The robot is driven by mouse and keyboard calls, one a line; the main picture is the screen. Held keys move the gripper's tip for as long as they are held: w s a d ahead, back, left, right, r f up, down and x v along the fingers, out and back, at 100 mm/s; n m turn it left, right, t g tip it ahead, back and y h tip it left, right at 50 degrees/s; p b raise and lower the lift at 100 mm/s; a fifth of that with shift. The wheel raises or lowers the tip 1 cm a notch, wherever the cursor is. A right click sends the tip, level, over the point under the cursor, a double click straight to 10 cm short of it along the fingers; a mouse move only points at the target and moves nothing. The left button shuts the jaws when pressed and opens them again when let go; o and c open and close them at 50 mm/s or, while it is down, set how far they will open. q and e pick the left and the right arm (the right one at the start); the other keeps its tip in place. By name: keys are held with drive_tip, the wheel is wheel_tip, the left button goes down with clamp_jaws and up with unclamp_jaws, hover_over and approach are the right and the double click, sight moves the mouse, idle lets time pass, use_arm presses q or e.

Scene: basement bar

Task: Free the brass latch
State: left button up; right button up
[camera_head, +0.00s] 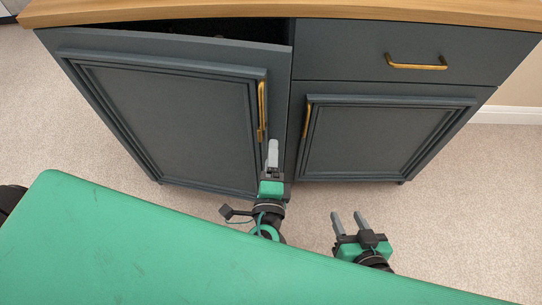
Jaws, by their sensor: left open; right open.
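A dark blue-grey cabinet has a left door (165,120) with an upright brass handle (261,100) near its right edge. A small brass piece (261,134) sits at the handle's lower end; I cannot tell for certain whether it is the latch. My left gripper (272,152) is upright just below and right of this piece, its fingers overlapping in this view. It is open, and contact with the door cannot be told. My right gripper (349,222) is open and empty, lower right, over the carpet and apart from the cabinet.
A dark gap (240,30) shows between the left door's top and the wooden countertop (300,9). The right door (385,138) and the drawer (350,52) with its brass handle (416,66) look closed. Carpet (460,210) is clear at the right.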

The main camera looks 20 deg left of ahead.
idle(0.3)
use_arm(q)
drive_tip(key=v, duration=1.3)
drive_tip(key=shift+s, duration=0.4)
drive_tip(key=shift+d, duration=0.1)
